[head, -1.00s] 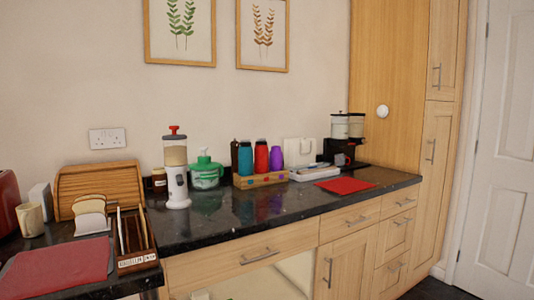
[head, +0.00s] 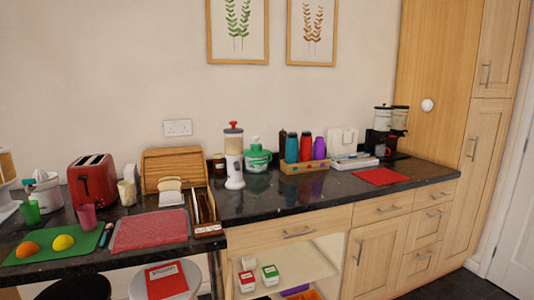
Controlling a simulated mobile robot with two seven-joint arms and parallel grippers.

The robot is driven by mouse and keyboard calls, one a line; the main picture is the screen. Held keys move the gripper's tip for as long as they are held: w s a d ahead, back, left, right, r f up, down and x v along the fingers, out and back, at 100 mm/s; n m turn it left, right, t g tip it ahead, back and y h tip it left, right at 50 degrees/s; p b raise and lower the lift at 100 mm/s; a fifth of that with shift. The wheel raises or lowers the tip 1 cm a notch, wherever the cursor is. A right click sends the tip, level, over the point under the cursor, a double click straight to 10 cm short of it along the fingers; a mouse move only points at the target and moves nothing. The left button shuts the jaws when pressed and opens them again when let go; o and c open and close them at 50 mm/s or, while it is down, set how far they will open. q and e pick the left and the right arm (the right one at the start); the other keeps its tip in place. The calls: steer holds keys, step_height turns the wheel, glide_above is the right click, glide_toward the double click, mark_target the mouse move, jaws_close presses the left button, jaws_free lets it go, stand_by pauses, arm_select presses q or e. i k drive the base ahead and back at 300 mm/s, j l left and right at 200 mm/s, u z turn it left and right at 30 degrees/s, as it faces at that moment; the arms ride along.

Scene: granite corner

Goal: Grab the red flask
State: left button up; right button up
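The red flask (head: 305,147) stands upright in a low wooden holder (head: 304,167) on the dark counter. A blue flask (head: 291,148) stands just left of it and a purple flask (head: 319,149) just right of it, very close. A dark bottle (head: 282,146) stands at the left end of the group. The red flask's lower part is hidden by the holder. Neither of my grippers shows in the head view.
A white tray (head: 354,162), a red mat (head: 380,176) and a coffee maker (head: 383,137) are to the right. Black counter (head: 290,197) before the holder is clear.

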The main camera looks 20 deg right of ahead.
mark_target(306, 142)
steer(key=i+l+u, duration=0.1)
steer(key=l+u, duration=0.7)
steer(key=l, duration=0.3)
steer(key=i+l+u, duration=0.1)
steer(key=l, duration=0.4)
steer(key=l+u, duration=0.15)
steer(key=l, duration=1.55)
